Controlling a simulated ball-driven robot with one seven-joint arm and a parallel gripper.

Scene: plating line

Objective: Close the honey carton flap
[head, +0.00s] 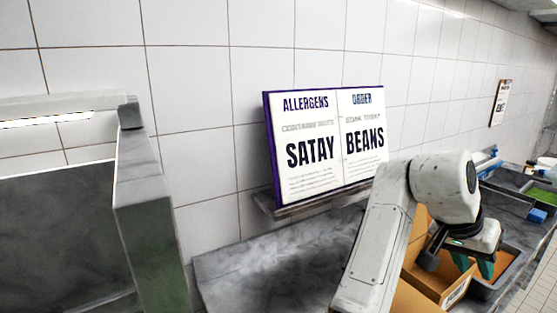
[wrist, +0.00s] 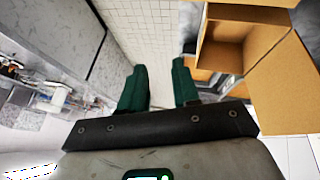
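A brown cardboard carton (head: 428,282) stands on the counter at the lower right of the head view, partly hidden by my arm. A label shows on its side, too small to read. In the wrist view an open carton (wrist: 238,25) is at the upper right, with a wide cardboard panel (wrist: 282,85), seemingly a flap, standing out from it. My gripper (head: 473,264) is beside the carton's right part in the head view. In the wrist view my gripper (wrist: 159,68) has its two green fingers apart with nothing between them, left of the carton.
An allergen and order board (head: 322,140) reading SATAY and BEANS stands on a wall ledge behind my arm. A grey tray (head: 508,262) is right of the carton, and a green-bottomed bin (head: 540,194) lies farther along. Bare counter (head: 270,265) shows left of my arm.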

